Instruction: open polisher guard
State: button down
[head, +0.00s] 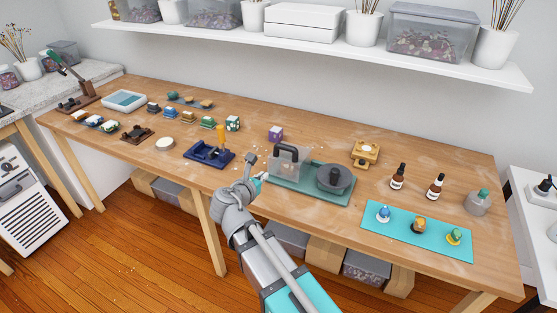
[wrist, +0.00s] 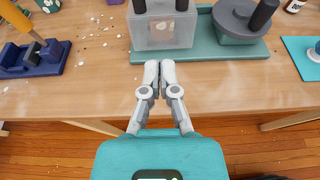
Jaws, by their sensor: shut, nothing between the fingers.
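The polisher has a green base (head: 312,190) with a grey round wheel (head: 334,178) carrying a dark knob on its right part. The clear guard (head: 287,164), a see-through box with a dark handle, stands over the left part; it also shows in the wrist view (wrist: 163,36).
A blue clamp stand (head: 208,154) with an orange handle stands left of the guard. A purple box (head: 276,133) and a yellow wooden fixture (head: 364,153) stand behind. A teal mat (head: 418,232) with small pieces lies to the right. White crumbs dot the table.

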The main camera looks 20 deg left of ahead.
jog(key=shift+w, duration=0.15)
jog(key=b, duration=0.3)
send_near(282, 161)
jog(key=x, duration=0.5)
jog(key=shift+d, duration=0.1)
jog(key=shift+w+d+r+p, duration=0.1)
jog(key=shift+w+r+p, duration=0.4)
jog(key=shift+w, duration=0.35)
jog(key=shift+w+d+r+p, duration=0.1)
jog(key=shift+w+r+p, duration=0.3)
jog(key=shift+w+r, duration=0.3)
jog(key=shift+d+f, duration=0.1)
jog(key=shift+d, duration=0.05)
jog(key=shift+a, duration=0.2)
